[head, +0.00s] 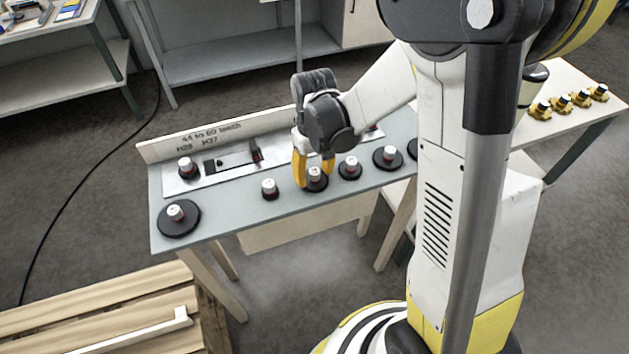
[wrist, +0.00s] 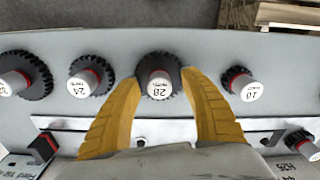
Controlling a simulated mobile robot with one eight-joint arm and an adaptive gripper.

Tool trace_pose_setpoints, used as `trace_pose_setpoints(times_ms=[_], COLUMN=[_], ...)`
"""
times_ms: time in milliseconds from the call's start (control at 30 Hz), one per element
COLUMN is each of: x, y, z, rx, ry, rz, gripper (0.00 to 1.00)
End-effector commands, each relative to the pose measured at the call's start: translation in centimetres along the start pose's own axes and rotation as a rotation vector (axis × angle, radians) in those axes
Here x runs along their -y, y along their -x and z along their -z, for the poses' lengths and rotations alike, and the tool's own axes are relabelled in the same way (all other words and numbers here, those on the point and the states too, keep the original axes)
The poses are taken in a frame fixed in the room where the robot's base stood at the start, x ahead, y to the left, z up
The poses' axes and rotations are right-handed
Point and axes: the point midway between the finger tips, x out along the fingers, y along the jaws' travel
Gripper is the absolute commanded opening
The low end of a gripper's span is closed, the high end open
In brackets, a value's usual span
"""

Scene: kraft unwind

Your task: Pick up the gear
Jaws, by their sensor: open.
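Several dark toothed gears with white-capped, red-banded hubs stand in a row on a grey bench. The gear between my fingers (wrist: 160,70) carries a white label that seems to read 28; it also shows in the head view (head: 316,185). My gripper (head: 314,176) is open and points down over this gear. In the wrist view my gripper's (wrist: 162,84) two yellow fingers stand on either side of the hub, with no clear contact. The fingers hide part of the gear's rim. The task does not say which gear is meant.
A metal plate (head: 222,166) with a backboard (head: 215,138) runs behind the row. A large disc gear (head: 178,220) sits at the bench's left end. A wooden pallet (head: 100,310) lies in front.

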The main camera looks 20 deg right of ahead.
Motion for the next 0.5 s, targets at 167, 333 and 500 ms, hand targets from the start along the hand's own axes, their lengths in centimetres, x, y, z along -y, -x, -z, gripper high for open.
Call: trace_pose_setpoints(times_ms=[167,333,500], x=[-0.01,-0.01,-0.01], y=[0.11,0.12,0.12], z=[-0.02,-0.03,-0.03], rx=[0.000,0.000,0.000], ry=[0.000,0.000,0.000], rz=[0.000,0.000,0.000], gripper=[0.50,0.00,0.00])
